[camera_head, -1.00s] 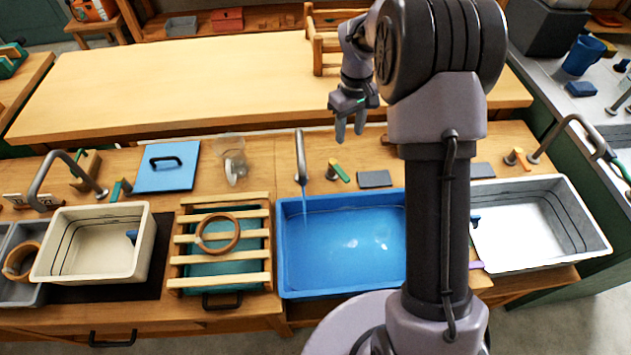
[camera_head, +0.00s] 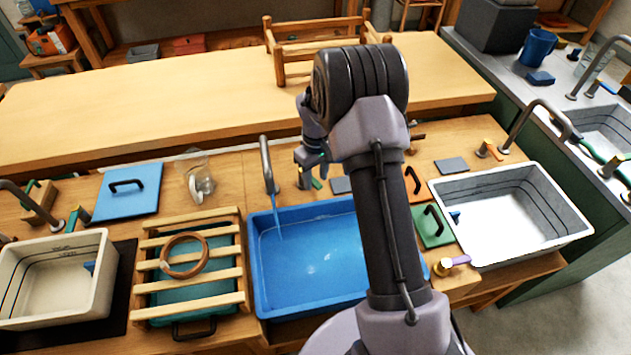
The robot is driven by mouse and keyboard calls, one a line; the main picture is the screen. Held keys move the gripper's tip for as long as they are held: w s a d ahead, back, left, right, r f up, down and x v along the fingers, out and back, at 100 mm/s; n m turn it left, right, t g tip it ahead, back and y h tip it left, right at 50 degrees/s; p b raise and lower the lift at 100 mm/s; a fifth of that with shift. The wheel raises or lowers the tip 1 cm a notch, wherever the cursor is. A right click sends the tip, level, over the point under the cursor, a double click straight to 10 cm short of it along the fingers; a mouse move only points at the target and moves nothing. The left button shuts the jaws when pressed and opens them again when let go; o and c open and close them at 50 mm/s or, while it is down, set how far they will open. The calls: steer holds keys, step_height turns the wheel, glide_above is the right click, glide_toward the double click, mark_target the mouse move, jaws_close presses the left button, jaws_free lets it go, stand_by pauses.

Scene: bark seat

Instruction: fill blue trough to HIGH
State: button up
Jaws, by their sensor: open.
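The blue trough (camera_head: 262,297) stands on the wooden counter under a grey tap (camera_head: 268,165). A stream of water (camera_head: 277,222) runs from the spout into it, and water (camera_head: 315,262) covers its floor. Level marks on this trough cannot be made out. My gripper (camera_head: 310,168) is behind the trough, close to the tap's green-ended lever (camera_head: 317,184). My arm hides part of the gripper and the right part of the trough. The gripper is open and holds nothing that I can see. Whether it touches the lever cannot be told.
A slatted rack (camera_head: 190,225) with a brown ring (camera_head: 185,255) stands left of the trough. A cream trough (camera_head: 98,285) is at far left, a white-grey trough (camera_head: 570,240) at right. A blue lid (camera_head: 130,205) and a clear jug (camera_head: 200,180) lie behind the rack.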

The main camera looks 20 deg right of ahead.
steer(key=shift+f, duration=0.15)
jaws_close()
stand_by(1.4)
